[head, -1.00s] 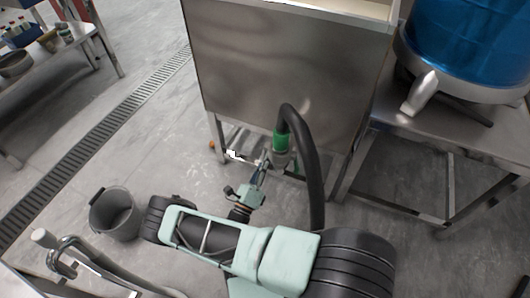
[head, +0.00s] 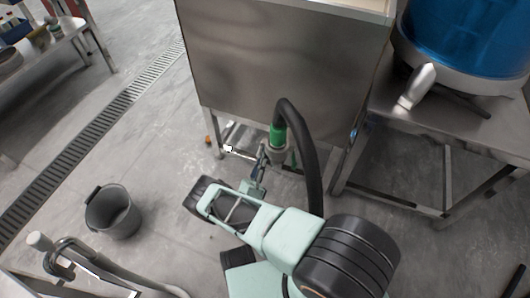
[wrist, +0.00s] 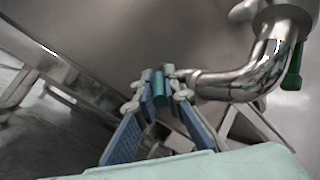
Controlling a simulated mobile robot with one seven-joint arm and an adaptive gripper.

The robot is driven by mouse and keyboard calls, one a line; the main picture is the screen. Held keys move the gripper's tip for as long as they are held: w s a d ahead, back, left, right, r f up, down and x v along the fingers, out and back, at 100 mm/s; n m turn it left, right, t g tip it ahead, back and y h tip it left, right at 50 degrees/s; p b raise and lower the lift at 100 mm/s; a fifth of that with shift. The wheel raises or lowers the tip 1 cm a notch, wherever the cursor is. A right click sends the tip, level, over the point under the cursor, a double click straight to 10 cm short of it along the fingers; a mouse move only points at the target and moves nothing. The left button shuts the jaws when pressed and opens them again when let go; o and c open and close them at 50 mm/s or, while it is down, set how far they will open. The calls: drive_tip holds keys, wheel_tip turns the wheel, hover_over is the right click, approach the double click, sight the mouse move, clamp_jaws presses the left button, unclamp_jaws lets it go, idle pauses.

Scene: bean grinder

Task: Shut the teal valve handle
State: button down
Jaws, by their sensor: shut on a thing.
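The teal valve handle (wrist: 159,88) is a short teal grip in the middle of the wrist view, at the left end of a shiny bent metal pipe (wrist: 245,82). My gripper (wrist: 158,84) is shut on it, one blue-padded finger on each side. In the head view my gripper (head: 262,158) is low in front of the steel tank (head: 285,60), just left of the green hose fitting (head: 277,136). The handle cannot be made out clearly there.
A thick black hose (head: 310,160) arches down right beside my gripper. A second green lever (wrist: 293,68) hangs at the right of the pipe. A grey bucket (head: 112,212) stands on the floor at left. A steel table (head: 450,130) stands at right.

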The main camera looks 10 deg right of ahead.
idle(0.3)
drive_tip(key=c, duration=2.3)
unclamp_jaws()
drive_tip(key=shift+o, duration=0.2)
drive_tip(key=shift+s+a+r+g+y, duration=0.1)
drive_tip(key=shift+a+r+g+y, duration=0.2)
drive_tip(key=shift+y, duration=0.3)
